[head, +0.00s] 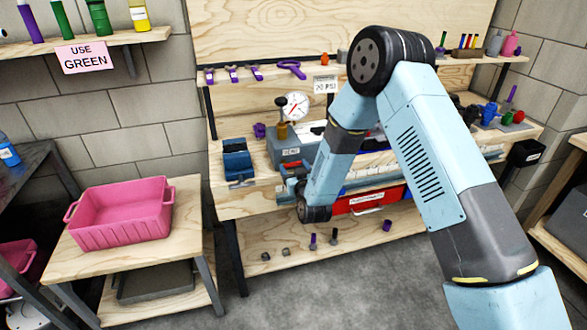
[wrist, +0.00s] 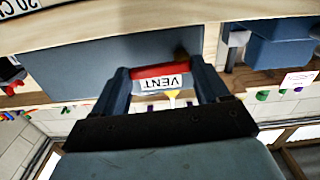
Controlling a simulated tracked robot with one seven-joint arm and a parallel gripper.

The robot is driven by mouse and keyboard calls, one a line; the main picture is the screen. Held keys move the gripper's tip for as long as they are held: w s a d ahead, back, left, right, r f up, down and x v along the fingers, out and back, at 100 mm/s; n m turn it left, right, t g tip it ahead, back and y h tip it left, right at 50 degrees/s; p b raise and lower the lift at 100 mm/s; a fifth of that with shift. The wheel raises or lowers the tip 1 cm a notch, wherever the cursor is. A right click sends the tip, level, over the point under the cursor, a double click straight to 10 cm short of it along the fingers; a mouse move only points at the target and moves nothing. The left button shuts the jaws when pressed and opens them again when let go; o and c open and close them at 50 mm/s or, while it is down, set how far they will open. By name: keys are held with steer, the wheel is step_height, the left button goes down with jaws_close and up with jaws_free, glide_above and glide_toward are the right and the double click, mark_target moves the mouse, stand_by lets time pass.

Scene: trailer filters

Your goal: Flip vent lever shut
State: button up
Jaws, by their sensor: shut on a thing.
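The vent lever (wrist: 152,71) is a red bar in the wrist view, with a white "VENT" label (wrist: 160,83) that reads upside down. My gripper (wrist: 165,75) has one blue-grey finger at each end of the red bar and is shut on it. The grey housing (wrist: 100,65) lies just behind the lever. In the head view, a grey box (head: 290,148) with a round white gauge (head: 295,106) stands on the workbench. My arm reaches down in front of the bench there.
A blue vise-like block (head: 238,160) stands left of the grey box. A red case (head: 365,200) is under the bench top, right of my wrist. A pink crate (head: 122,212) sits on a side table at left. Small parts lie on the lower shelf (head: 300,258). Grey floor is clear in front.

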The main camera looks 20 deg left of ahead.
steer(key=shift+f+m, duration=0.1)
steer(key=shift+m, duration=0.4)
steer(key=o, duration=1.1)
steer(key=shift+c, duration=0.2)
steer(key=v, duration=1.4)
steer(key=shift+w+f, duration=0.1)
steer(key=shift+f, duration=0.05)
